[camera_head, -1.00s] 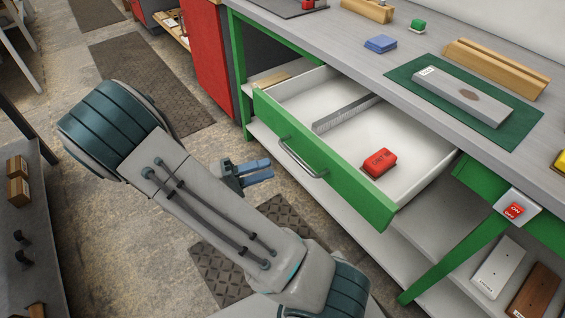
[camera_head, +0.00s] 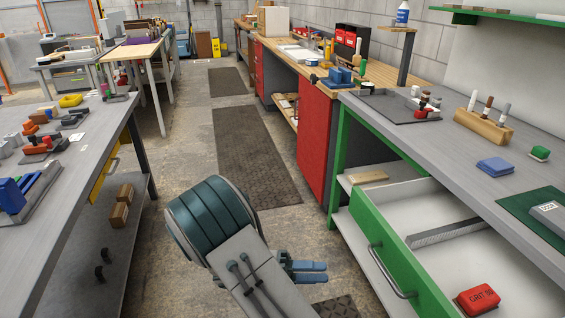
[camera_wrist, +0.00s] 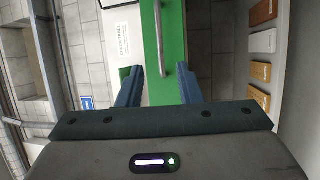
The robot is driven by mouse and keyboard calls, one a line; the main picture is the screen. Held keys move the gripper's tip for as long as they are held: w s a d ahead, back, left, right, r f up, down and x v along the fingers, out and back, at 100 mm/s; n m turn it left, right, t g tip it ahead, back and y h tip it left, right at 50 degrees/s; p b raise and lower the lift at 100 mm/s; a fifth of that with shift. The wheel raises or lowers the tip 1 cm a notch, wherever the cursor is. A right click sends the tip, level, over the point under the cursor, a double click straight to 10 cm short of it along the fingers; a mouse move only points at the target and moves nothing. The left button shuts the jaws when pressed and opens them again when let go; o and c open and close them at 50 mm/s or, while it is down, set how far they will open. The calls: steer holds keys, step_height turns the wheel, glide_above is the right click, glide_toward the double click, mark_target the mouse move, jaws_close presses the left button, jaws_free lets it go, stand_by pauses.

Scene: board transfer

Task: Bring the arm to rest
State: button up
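My gripper (camera_head: 308,271) is low over the floor, left of the open green drawer (camera_head: 378,240). In the wrist view its two blue fingers (camera_wrist: 160,86) stand apart with nothing between their tips, so it is open and empty. Beyond them the wrist view shows the green drawer front (camera_wrist: 152,60) and its grey handle (camera_wrist: 180,40). My arm is bent, its large teal joint in the lower middle of the head view. The drawer holds a red block (camera_head: 478,299) and a grey ruler-like strip (camera_head: 447,233).
The grey workbench (camera_head: 450,150) stands at right, with a blue block (camera_head: 495,166), a tool holder (camera_head: 484,130) and a green mat (camera_head: 540,212). Another bench (camera_head: 60,200) stands at left. The aisle with a dark mat (camera_head: 250,155) is free.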

steer(key=s+d+r+n+g+y+p, duration=0.1)
steer(key=s+d+r+y+p, duration=0.5)
steer(key=r+y, duration=0.45)
steer(key=s+a+r+n+t+y+p, duration=0.1)
steer(key=s+r+t+y+p, duration=0.1)
steer(key=r, duration=0.4)
steer(key=s+a+r+n+t+y+p, duration=0.1)
steer(key=r+t+y+p, duration=0.4)
steer(key=r+t+y, duration=0.1)
steer(key=shift+s+a+r+t+y, duration=0.3)
steer(key=shift+s+a+r+y, duration=0.05)
steer(key=shift+y, duration=0.1)
